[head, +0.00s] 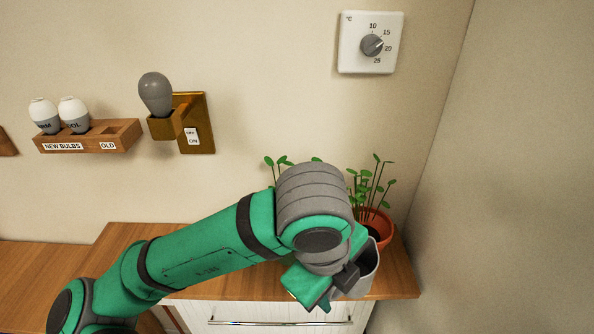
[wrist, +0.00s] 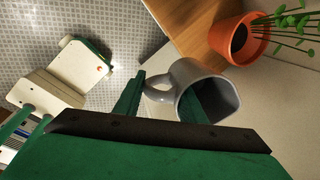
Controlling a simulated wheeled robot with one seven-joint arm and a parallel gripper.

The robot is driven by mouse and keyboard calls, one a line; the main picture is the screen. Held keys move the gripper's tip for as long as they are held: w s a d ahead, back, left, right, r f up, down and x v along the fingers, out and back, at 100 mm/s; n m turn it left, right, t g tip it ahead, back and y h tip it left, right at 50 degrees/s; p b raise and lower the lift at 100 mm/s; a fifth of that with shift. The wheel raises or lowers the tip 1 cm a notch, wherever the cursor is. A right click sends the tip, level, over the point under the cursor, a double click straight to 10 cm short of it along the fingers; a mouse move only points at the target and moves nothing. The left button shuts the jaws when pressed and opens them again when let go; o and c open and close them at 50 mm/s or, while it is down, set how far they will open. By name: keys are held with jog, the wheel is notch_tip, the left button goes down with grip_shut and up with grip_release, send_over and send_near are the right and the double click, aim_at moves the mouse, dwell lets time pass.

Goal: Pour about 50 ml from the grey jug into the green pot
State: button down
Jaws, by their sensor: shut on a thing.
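The grey jug (head: 369,272) is held in my gripper (head: 343,284) at the right end of the wooden cabinet top, in front of the orange pot. In the wrist view the jug (wrist: 175,78) shows its handle and wide mouth. One green finger of my gripper (wrist: 165,92) lies beside the handle; another green part shows within the jug's mouth. I cannot tell the liquid level or the exact tilt. No green pot shows; leaves (head: 279,163) rise behind my arm, their pot hidden.
An orange pot with a plant (head: 383,226) stands at the cabinet's right end, close to the jug; it also shows in the wrist view (wrist: 222,40). A bulb holder with switch (head: 196,125), a bulb rack (head: 90,138) and a thermostat (head: 371,42) are on the wall.

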jog(key=w+d+r+n+y, duration=0.1)
jog(key=w+r+n, duration=0.3)
jog(key=w+r, duration=0.4)
jog(key=w+d+r+n+y, duration=0.1)
jog(key=w+d+r+n, duration=0.3)
jog(key=w+r, duration=0.4)
jog(key=shift+w+d+n+g, duration=0.3)
jog(key=shift+w+d+n, duration=0.05)
jog(key=shift+w+n, duration=0.3)
jog(key=shift+a, duration=0.1)
jog(key=shift+a+f+h+p, duration=0.25)
jog(key=shift+a+h, duration=0.6)
jog(key=shift+h, duration=0.95)
jog(key=shift+a+f+h+p, duration=0.2)
jog(key=shift+a+h, duration=0.7)
jog(key=shift+h, duration=0.9)
jog(key=shift+a+f+h+p, duration=0.2)
jog(key=shift+a+h, duration=0.65)
jog(key=shift+h, duration=0.95)
jog(key=shift+f, duration=0.1)
jog(key=shift+a+f+n+h+p, duration=0.15)
jog(key=shift+f+h+p, duration=0.2)
jog(key=shift+h+p, duration=0.6)
jog(key=shift+a+f+n+h+p, duration=0.1)
jog(key=shift+f+h+p, duration=0.25)
jog(key=shift+h+p, duration=0.6)
